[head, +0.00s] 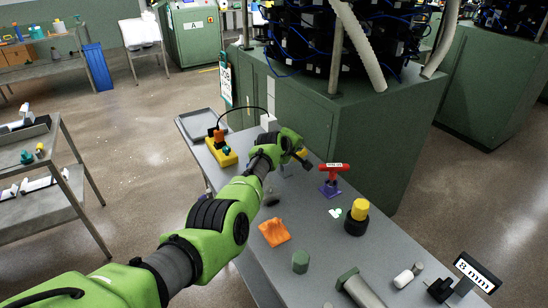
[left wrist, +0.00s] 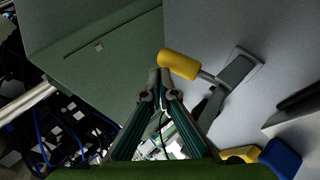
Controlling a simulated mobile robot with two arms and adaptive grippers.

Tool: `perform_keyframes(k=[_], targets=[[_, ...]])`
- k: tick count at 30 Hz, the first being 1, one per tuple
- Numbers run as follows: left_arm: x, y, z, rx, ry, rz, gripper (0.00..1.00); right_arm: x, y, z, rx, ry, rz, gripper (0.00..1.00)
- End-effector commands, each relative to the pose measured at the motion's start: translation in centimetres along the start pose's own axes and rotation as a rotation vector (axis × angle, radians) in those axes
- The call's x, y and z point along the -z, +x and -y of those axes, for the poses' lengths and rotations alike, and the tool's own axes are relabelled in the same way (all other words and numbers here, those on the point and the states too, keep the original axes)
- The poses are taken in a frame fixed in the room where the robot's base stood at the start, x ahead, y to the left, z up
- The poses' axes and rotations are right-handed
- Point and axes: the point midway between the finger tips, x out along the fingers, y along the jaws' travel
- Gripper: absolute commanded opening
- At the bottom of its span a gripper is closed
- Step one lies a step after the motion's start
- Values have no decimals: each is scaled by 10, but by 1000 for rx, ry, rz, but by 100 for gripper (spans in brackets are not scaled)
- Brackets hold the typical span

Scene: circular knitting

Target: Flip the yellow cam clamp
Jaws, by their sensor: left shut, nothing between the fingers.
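The cam clamp shows in the left wrist view as a yellow cylindrical handle (left wrist: 179,66) on a grey metal lever, with a flat grey bracket (left wrist: 240,70) to its right on the grey surface. My left gripper (left wrist: 160,76) is shut and empty. Its fingertips are right beside the left end of the yellow handle; I cannot tell whether they touch it. In the head view my left gripper (head: 301,158) is over the far part of the table, and I cannot make out the clamp clearly there. My right gripper is not in view.
On the grey table (head: 325,262) stand a red T-shaped tool (head: 334,168) on a purple base, a yellow-topped black cylinder (head: 357,215), an orange cloth (head: 274,232) and a green cylinder (head: 300,262). A yellow box (head: 222,151) is left of my wrist. A green machine cabinet (head: 370,130) stands behind.

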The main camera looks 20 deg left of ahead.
Motion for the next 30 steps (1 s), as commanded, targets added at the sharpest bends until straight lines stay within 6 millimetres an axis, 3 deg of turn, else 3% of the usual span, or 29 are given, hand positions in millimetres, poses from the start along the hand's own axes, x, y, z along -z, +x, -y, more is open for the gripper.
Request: perform_keyframes(k=[14,24,30], targets=[[1,-1,-2,-1,0,0,0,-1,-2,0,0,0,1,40],[26,-29,-34,-2,-1,-2,0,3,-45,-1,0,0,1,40],[20,-44,-39,-2,0,-1,0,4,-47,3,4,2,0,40]])
